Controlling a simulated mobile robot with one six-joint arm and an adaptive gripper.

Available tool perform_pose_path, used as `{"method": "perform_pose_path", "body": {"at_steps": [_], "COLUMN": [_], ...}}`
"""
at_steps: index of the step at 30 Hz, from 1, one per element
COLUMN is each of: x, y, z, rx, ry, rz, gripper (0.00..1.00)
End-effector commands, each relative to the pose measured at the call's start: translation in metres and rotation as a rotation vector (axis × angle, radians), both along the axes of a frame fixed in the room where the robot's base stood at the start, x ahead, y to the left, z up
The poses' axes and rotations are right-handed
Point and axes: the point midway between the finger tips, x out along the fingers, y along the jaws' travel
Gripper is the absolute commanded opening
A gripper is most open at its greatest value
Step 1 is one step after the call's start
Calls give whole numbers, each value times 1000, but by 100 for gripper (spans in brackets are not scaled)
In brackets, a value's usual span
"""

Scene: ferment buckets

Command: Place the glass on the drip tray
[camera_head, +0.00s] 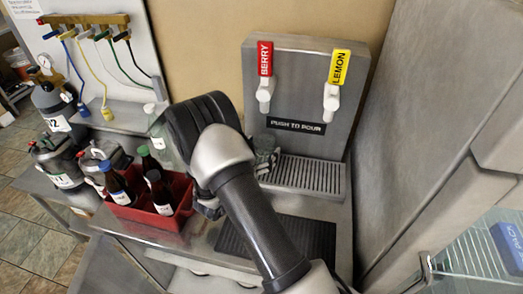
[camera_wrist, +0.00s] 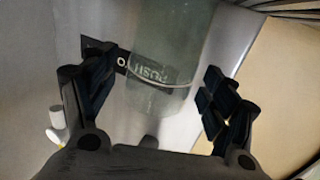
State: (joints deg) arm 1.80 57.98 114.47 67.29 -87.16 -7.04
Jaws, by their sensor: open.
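The clear, greenish glass (camera_head: 265,154) shows in the head view at the left end of the drip tray (camera_head: 312,173), partly hidden by my arm. I cannot tell exactly how its base meets the tray. In the wrist view the glass (camera_wrist: 160,62) lies ahead of my gripper (camera_wrist: 158,98), in the gap between the two black fingers. The fingers are open, with clear space on both sides of the glass. In the head view my gripper is mostly hidden behind my arm.
The dispenser (camera_head: 303,100) stands behind the tray with a red BERRY tap (camera_head: 265,62) and a yellow LEMON tap (camera_head: 338,70). A red crate (camera_head: 152,213) of bottles is at left. A dark ribbed mat (camera_head: 305,237) lies in front. A grey wall bounds the right.

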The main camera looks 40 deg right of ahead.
Motion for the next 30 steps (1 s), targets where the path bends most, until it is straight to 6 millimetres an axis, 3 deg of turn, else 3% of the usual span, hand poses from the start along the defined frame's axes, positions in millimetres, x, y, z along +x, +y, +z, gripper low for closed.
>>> {"method": "perform_pose_path", "body": {"at_steps": [15, 21, 26, 30], "x": [-34, -41, -26, 14], "y": [92, 110, 115, 131], "z": [2, 2, 7, 26], "rx": [-1, 3, 92, 306], "ry": [2, -1, -20, -46], "rz": [5, 3, 45, 178], "gripper": [78, 78, 78, 78]}}
